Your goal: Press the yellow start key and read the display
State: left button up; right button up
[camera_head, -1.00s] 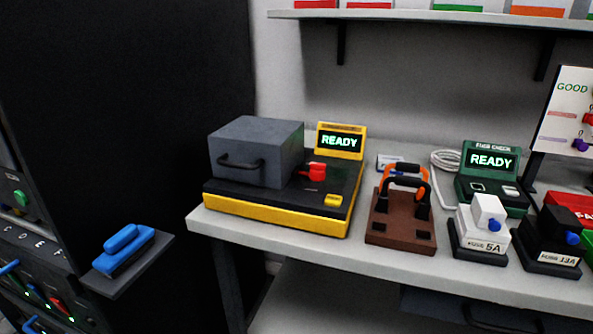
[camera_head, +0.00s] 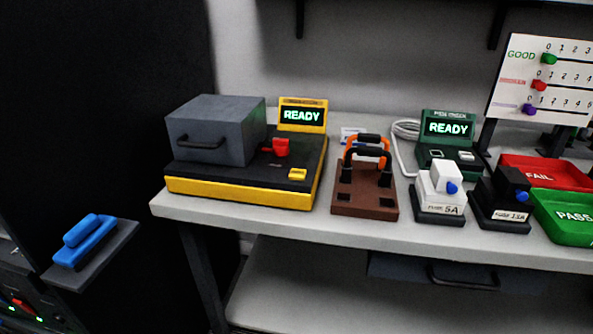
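The yellow start key (camera_head: 297,174) is a small yellow block on the black top of the yellow-based tester (camera_head: 240,194), at its front right. The tester's display (camera_head: 302,115) stands at its back right and reads READY in green. A grey box-shaped cover (camera_head: 215,128) with a black handle sits on the tester's left part. A red lever or clip (camera_head: 279,147) is beside the cover. Neither of my grippers is in view.
Right of the tester on the bench (camera_head: 290,225) are a brown block with handles (camera_head: 364,200), a green checker (camera_head: 447,140) reading READY, fuse holders (camera_head: 439,195), and FAIL (camera_head: 545,172) and PASS (camera_head: 566,215) trays. A blue-handled item (camera_head: 85,240) is on a ledge at left.

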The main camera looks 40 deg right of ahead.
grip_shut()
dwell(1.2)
